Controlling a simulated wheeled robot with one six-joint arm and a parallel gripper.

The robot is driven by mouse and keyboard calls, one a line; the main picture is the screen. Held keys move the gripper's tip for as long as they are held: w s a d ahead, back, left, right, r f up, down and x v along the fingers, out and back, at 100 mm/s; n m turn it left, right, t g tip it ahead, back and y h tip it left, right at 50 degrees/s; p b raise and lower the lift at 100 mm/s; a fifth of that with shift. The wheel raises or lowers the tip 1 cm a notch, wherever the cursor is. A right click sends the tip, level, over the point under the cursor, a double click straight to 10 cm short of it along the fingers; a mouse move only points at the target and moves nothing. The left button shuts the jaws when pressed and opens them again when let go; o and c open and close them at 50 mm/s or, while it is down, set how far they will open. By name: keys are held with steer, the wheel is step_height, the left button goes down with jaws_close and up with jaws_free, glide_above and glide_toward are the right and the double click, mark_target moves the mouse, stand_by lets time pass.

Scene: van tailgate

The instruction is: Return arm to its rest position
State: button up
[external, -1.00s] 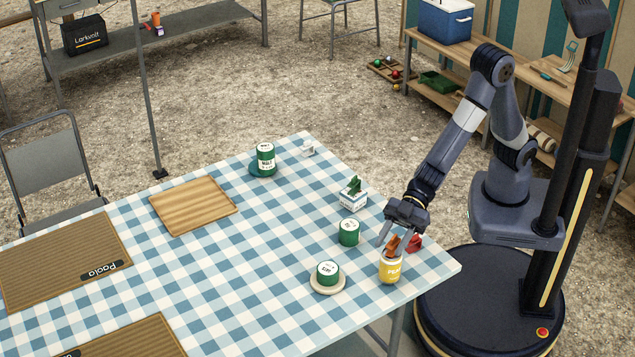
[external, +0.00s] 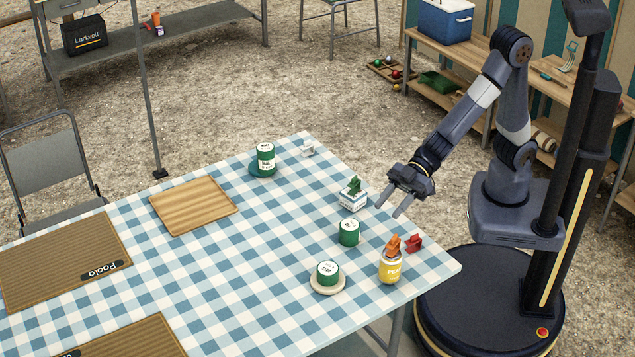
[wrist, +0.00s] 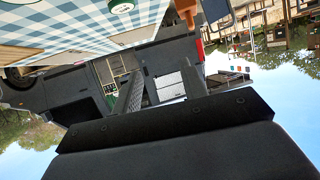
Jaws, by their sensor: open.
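My gripper (external: 392,206) is open and empty. It hangs in the air above the right edge of the table, behind the yellow can and apart from everything. In the wrist view, the picture is tilted; an orange piece (wrist: 185,10) shows at the top edge, and the dark gripper body fills the bottom.
On the checkered table (external: 260,265) stand a green can (external: 349,233), another on a round coaster (external: 327,273), a green tin (external: 265,160), a small box with a green piece (external: 353,195) and a white clip (external: 309,149). A wooden board (external: 193,205) lies further left.

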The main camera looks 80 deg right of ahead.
mark_target(392, 235)
steer(key=d+f+m+t+h+b, duration=0.25)
steer(key=d+f+b, duration=0.35)
steer(key=d, duration=0.5)
steer(key=f, duration=0.3)
steer(key=f+b, duration=0.1)
steer(key=f, duration=0.3)
steer(key=f+b, duration=0.1)
steer(key=f, duration=0.2)
steer(key=shift+s+a+f, duration=0.2)
steer(key=shift+s+f, duration=0.05)
steer(key=v, duration=0.3)
steer(key=shift+w+r+y, duration=0.15)
steer(key=shift+r+y, duration=0.1)
steer(key=shift+s+d+r, duration=0.2)
steer(key=shift+s+d, duration=0.2)
steer(key=shift+s, duration=0.1)
